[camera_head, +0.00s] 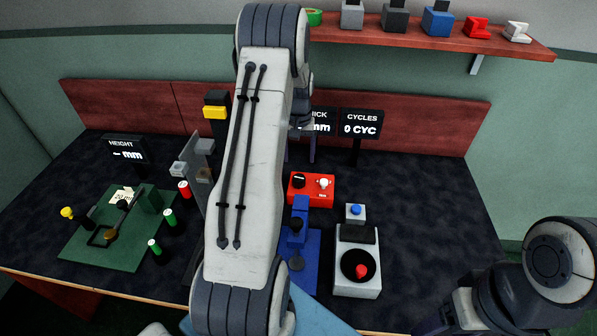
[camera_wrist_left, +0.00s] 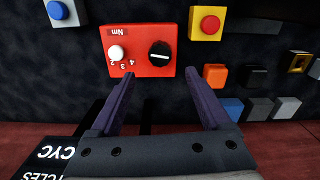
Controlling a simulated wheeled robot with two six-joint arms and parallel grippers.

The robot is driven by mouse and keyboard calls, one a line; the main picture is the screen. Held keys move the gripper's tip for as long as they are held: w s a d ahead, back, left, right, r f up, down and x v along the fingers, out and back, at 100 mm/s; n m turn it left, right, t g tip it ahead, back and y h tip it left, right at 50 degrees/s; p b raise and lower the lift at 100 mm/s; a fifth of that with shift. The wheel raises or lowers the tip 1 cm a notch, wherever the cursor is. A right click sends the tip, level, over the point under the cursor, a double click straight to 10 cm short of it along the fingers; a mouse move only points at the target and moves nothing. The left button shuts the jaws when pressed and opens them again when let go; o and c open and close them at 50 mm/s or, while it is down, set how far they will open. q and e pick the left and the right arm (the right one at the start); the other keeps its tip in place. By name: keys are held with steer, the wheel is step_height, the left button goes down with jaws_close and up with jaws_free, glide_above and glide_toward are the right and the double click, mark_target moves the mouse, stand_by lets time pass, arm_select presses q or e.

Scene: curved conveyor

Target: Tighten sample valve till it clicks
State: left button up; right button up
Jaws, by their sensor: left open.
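A red box (camera_head: 311,189) marked Nm sits mid-table with a black knob (camera_head: 298,180) and a white knob (camera_head: 323,183). In the left wrist view the red box (camera_wrist_left: 139,62) shows a numbered scale by the white knob (camera_wrist_left: 116,52); the black knob (camera_wrist_left: 159,54) is beside it. No part is labelled as the sample valve. My left gripper (camera_wrist_left: 160,80) is open and empty, fingers pointing toward the box, the black knob beyond the gap. In the head view, my arm partly hides this gripper (camera_head: 303,152). My right gripper is out of view.
A blue fixture (camera_head: 304,245) and a grey box with a red-knobbed black dial (camera_head: 357,284) stand in front. A green board (camera_head: 115,250) lies left. Display signs (camera_head: 361,123) stand behind. A wall shelf (camera_head: 420,38) holds several small items. Table space at right is clear.

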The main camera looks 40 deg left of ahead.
mark_target(299, 178)
arm_select(q)
step_height(299, 178, down, 9)
steer(key=shift+r+p, duration=0.1)
steer(key=shift+p, duration=0.5)
